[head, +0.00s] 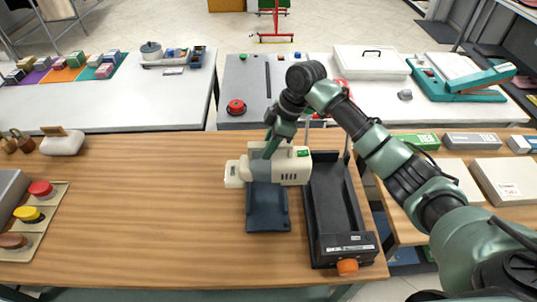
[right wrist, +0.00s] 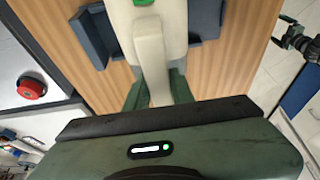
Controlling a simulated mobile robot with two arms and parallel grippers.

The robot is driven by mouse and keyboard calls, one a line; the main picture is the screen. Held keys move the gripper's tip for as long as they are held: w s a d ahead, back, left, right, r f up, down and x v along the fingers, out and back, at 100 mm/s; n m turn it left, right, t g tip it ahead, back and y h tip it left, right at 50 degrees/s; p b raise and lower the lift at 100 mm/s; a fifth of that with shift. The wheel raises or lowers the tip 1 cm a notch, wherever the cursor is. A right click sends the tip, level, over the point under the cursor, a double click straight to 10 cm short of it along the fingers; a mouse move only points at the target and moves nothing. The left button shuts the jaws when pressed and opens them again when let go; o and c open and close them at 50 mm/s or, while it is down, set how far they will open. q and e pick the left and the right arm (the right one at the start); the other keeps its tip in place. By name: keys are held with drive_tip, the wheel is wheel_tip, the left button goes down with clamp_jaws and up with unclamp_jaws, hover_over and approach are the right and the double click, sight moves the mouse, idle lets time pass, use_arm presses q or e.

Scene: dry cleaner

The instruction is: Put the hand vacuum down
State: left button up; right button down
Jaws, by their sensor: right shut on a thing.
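The hand vacuum (head: 288,166) is cream with dark vents and a green label, lying sideways over the wooden counter. My right gripper (head: 273,143) is shut on its handle (right wrist: 150,50) from above. A dark blue holder (head: 267,215) is under and in front of the vacuum; its raised sides (right wrist: 93,36) show on both sides of the vacuum in the right wrist view. I cannot tell whether the vacuum touches the holder. At the right edge of the right wrist view, a small dark and green part (right wrist: 297,38) looks like my left gripper; its jaws are unclear.
A black tray-like unit (head: 338,205) with an orange knob (head: 347,267) stands close to the right of the holder. Coloured buttons (head: 40,189) and a white dispenser-like item (head: 62,142) are at the left. The counter's middle left is clear.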

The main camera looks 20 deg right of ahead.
wheel_tip(320, 180, down, 3)
drive_tip(key=shift+f+p, duration=0.15)
drive_tip(key=shift+p, duration=0.2)
drive_tip(key=shift+f, duration=0.35)
drive_tip(key=c, duration=1.2)
unclamp_jaws()
drive_tip(key=shift+f, duration=0.15)
drive_tip(key=shift+c, duration=0.2)
drive_tip(key=shift+s, duration=0.1)
drive_tip(key=b+v, duration=0.2)
drive_tip(key=v, duration=1)
